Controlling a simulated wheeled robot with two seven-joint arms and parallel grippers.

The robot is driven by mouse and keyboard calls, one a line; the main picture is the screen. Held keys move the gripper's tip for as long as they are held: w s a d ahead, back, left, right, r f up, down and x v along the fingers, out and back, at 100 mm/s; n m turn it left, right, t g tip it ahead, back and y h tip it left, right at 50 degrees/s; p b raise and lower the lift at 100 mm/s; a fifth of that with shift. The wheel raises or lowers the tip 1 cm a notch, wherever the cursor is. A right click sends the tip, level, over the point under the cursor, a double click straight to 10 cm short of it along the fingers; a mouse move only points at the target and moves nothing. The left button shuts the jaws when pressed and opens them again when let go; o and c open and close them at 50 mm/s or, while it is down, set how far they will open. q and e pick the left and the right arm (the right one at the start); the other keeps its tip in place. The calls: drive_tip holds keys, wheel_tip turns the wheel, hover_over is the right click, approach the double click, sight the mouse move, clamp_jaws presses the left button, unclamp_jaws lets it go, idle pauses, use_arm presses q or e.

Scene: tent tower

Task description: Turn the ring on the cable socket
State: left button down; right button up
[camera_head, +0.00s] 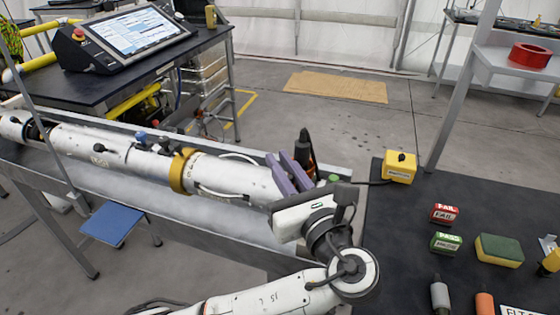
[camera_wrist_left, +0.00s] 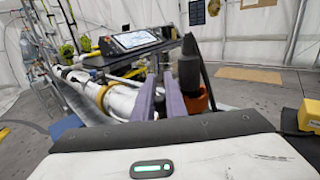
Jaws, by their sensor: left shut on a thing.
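My left gripper (camera_head: 290,173) has purple fingers and is at the right end of a long white cylinder (camera_head: 235,178). It is shut on what appears to be the ring of the cable socket; the fingers hide most of the contact. A black upright plug (camera_head: 304,143) with an orange-brown lower part (camera_head: 311,167) stands right beside the fingers. In the left wrist view the black plug (camera_wrist_left: 189,66) and its orange-brown part (camera_wrist_left: 199,102) show just right of the right finger. My right gripper is not in view.
The cylinder lies in a grey trough and has a gold band (camera_head: 182,171). The dark table (camera_head: 400,245) at right holds a yellow box (camera_head: 399,167), FAIL (camera_head: 444,213) and PASS (camera_head: 446,243) blocks and a sponge (camera_head: 499,250). A console (camera_head: 125,38) stands at the back left.

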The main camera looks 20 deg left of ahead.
use_arm(q)
drive_tip(key=shift+s+d+n+g+y, duration=0.1)
drive_tip(key=shift+n+g+y, duration=0.4)
drive_tip(key=shift+y, duration=0.1)
drive_tip(key=shift+r, duration=0.1)
drive_tip(key=c, duration=2.1)
unclamp_jaws()
drive_tip(key=b+v, duration=0.1)
drive_tip(key=v, duration=0.9)
drive_tip(key=shift+s+d, duration=0.1)
